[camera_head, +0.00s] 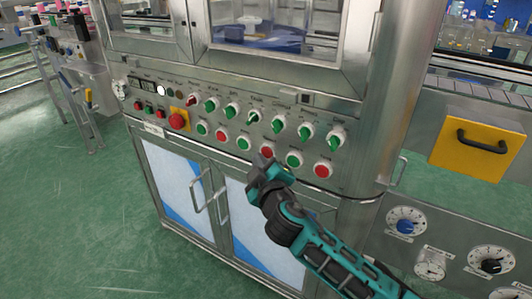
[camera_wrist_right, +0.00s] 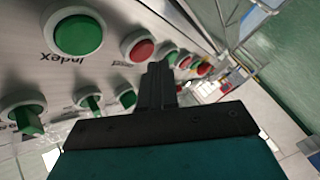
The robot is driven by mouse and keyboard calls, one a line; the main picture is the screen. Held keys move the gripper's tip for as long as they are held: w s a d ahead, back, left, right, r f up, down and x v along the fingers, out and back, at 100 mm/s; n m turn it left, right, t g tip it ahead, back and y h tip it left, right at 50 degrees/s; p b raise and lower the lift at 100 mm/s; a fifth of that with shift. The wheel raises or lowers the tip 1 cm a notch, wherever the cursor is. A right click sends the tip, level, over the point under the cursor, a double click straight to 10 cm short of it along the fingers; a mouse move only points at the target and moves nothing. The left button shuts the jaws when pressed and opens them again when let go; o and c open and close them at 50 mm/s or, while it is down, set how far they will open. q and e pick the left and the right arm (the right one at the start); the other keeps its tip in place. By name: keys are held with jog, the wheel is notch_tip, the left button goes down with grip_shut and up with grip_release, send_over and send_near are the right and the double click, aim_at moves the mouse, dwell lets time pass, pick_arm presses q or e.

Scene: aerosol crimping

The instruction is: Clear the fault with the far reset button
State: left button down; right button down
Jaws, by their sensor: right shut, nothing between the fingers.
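The panel (camera_head: 225,110) carries a lower row of round red and green push buttons. My right gripper (camera_head: 262,170) is shut and empty, just below a red button (camera_head: 267,151). In the right wrist view the closed fingers (camera_wrist_right: 158,70) point at the panel, beside that red button (camera_wrist_right: 138,47). I cannot tell whether they touch the panel. A green button (camera_wrist_right: 78,35) labelled "Index" is to its left in that view. My left gripper is not in view.
Green selector knobs (camera_head: 278,125) stick out above the buttons. A red emergency stop (camera_head: 177,121) on a yellow plate is at the panel's left. Cabinet doors with handles (camera_head: 222,202) are below. A yellow drawer (camera_head: 478,145) is at the right. Open green floor lies left.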

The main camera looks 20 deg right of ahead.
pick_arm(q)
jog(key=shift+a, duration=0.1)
pick_arm(e)
jog(key=shift+s+a, duration=0.1)
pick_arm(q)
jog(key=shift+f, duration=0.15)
pick_arm(e)
jog(key=s+a, duration=0.1)
jog(key=a, duration=0.1)
jog(key=s+a, duration=0.2)
dwell(0.3)
dwell(0.4)
